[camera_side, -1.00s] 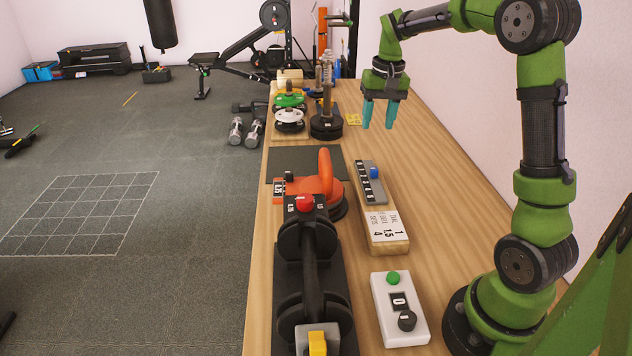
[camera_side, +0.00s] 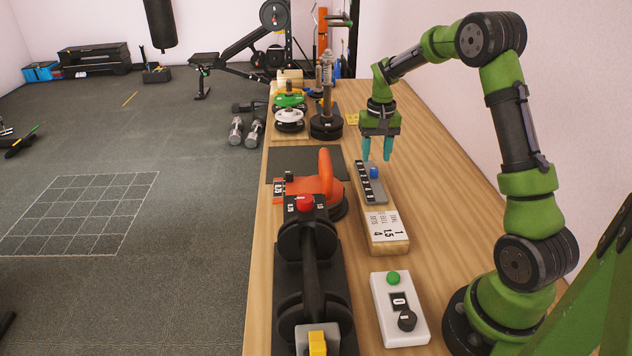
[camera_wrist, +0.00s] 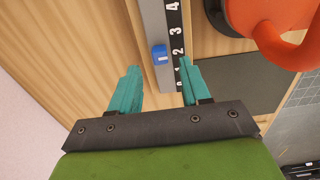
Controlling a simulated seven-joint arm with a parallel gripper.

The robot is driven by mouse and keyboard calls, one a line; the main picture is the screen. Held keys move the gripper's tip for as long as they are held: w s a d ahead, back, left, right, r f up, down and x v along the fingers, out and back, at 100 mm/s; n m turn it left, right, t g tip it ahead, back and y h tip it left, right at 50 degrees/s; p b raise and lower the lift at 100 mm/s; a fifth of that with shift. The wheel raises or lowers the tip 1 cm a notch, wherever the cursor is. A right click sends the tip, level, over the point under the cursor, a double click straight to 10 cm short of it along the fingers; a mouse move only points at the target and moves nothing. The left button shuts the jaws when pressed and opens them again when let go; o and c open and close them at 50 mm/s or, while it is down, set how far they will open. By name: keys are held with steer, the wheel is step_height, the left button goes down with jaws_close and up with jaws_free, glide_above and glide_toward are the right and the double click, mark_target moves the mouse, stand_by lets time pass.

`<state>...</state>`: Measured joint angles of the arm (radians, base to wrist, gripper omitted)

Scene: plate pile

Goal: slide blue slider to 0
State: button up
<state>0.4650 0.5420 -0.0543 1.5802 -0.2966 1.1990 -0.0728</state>
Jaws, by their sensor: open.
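The blue slider (camera_side: 374,173) sits on a grey rail (camera_side: 372,196) with a black number strip along its left side. In the wrist view the blue slider (camera_wrist: 160,54) is beside the 2 on the number strip (camera_wrist: 176,45). The 0 end lies toward the bottom of that view, partly hidden by a finger. My gripper (camera_side: 376,157) is open and empty, fingers pointing down, just above the far end of the rail. In the wrist view its teal fingertips (camera_wrist: 160,67) lie on either side of the rail, slightly toward the 0 end from the slider.
An orange kettlebell (camera_side: 318,188) stands left of the rail. A labelled wooden block (camera_side: 385,243) adjoins the rail's near end. A dumbbell (camera_side: 310,260) and a white button box (camera_side: 400,310) are nearer. Weight plates (camera_side: 290,115) stand at the back. The table right of the rail is clear.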

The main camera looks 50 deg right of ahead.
mark_target(374, 168)
steer(key=shift+f, duration=2.25)
steer(key=shift+c, duration=0.2)
jaws_close()
